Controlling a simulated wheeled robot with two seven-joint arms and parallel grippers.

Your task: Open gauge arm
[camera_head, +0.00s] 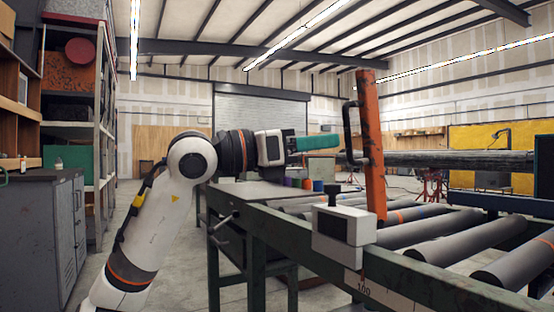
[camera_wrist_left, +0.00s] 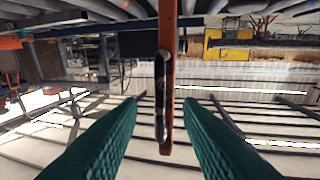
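The gauge arm (camera_head: 373,185) is an orange upright bar, standing up from the roller table beside a white box. A black handle (camera_head: 348,130) is fixed to the side facing my left gripper. My left gripper (camera_head: 338,141) has green fingers and reaches level toward the handle. In the left wrist view the fingers (camera_wrist_left: 160,100) are apart, one on each side of the handle (camera_wrist_left: 160,80) and the orange bar (camera_wrist_left: 169,25). I see no finger touching the handle; the remaining depth is hard to judge. My right gripper is out of view.
The white box (camera_head: 331,246) with a dark screen sits on the green table frame (camera_head: 290,235), above a scale marked 100. Grey rollers (camera_head: 430,230) run to the right. A long pipe (camera_head: 460,160) lies behind the bar. A grey cabinet (camera_head: 35,235) stands at left.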

